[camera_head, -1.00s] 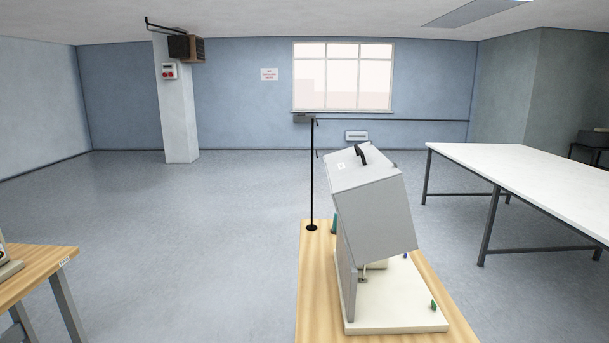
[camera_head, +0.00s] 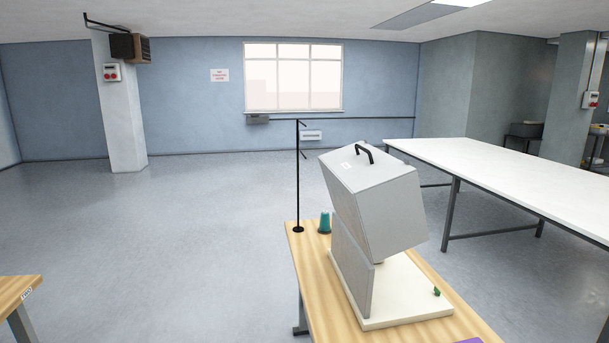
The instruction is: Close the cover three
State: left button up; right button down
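A grey box-shaped cover (camera_head: 382,205) with a black handle (camera_head: 365,154) on its top stands tilted up on a machine. The machine has a cream base plate (camera_head: 400,311) on a wooden table (camera_head: 312,277). A grey side panel (camera_head: 351,262) stands below the cover on its left. I cannot read a number on the cover. The cover hides most of the machine behind and under it. Neither of my grippers is in view.
A black stand (camera_head: 298,180) and a teal spool (camera_head: 324,223) are at the table's back left. A long white table (camera_head: 520,180) stands to the right. Another wooden table (camera_head: 18,292) shows at the lower left. The floor between (camera_head: 170,250) is clear.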

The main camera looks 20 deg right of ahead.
aim_at(377, 195)
jog(key=i+j, duration=0.3)
jog(key=i+j+z, duration=0.1)
jog(key=i+j, duration=0.2)
jog(key=j, duration=0.25)
jog(key=i, duration=0.9)
